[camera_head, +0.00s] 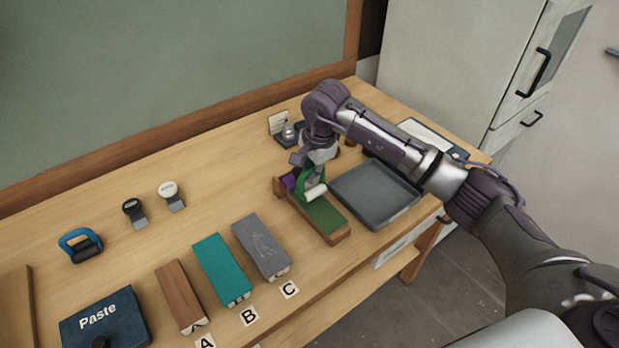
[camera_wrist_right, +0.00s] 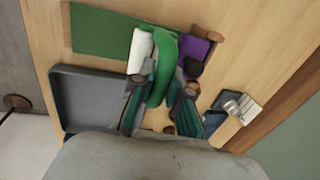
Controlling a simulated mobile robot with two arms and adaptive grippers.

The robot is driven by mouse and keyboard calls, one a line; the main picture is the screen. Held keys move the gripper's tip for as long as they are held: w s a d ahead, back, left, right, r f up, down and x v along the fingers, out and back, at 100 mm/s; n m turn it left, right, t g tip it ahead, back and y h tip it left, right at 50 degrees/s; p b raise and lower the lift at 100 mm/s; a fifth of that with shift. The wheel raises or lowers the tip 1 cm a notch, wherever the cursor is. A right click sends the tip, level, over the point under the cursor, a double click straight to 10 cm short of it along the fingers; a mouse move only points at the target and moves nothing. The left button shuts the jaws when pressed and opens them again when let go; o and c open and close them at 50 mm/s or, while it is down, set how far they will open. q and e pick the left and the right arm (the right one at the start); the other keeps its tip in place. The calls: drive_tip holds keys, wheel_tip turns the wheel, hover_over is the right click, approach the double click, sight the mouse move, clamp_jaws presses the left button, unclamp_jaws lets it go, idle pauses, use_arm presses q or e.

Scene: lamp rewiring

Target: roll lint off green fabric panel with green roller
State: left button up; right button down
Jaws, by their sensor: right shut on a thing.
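The green fabric panel (camera_head: 325,215) lies on a wooden board on the table, right of block C. My right gripper (camera_head: 307,180) is over the far end of the board, shut on the green roller (camera_head: 303,188). The roller's white cylinder (camera_head: 316,192) is at the far part of the panel; I cannot tell whether it touches. In the right wrist view the roller's green handle (camera_wrist_right: 163,65) is between the fingers, and the panel (camera_wrist_right: 100,36) extends to the left. A purple piece (camera_wrist_right: 195,52) is beside the handle at the board's end. My left gripper is not in view.
A grey tray (camera_head: 375,194) stands close to the right of the board. Brown, teal and grey blocks (camera_head: 261,248) stand to the left, by labels A, B, C. A blue Paste box (camera_head: 105,322) is at front left. A small stand (camera_head: 287,132) is behind the gripper.

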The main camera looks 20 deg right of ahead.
drive_tip(key=r, duration=0.1)
drive_tip(key=s+r+p, duration=0.1)
drive_tip(key=r, duration=0.1)
drive_tip(key=shift+d, duration=0.15)
drive_tip(key=shift+w+r+p, duration=0.2)
drive_tip(key=shift+r+p, duration=0.1)
drive_tip(key=shift+r, duration=0.3)
drive_tip(key=shift+r+p, duration=0.3)
drive_tip(key=shift+r, duration=0.35)
drive_tip(key=shift+s+r, duration=0.1)
drive_tip(key=shift+r, duration=0.05)
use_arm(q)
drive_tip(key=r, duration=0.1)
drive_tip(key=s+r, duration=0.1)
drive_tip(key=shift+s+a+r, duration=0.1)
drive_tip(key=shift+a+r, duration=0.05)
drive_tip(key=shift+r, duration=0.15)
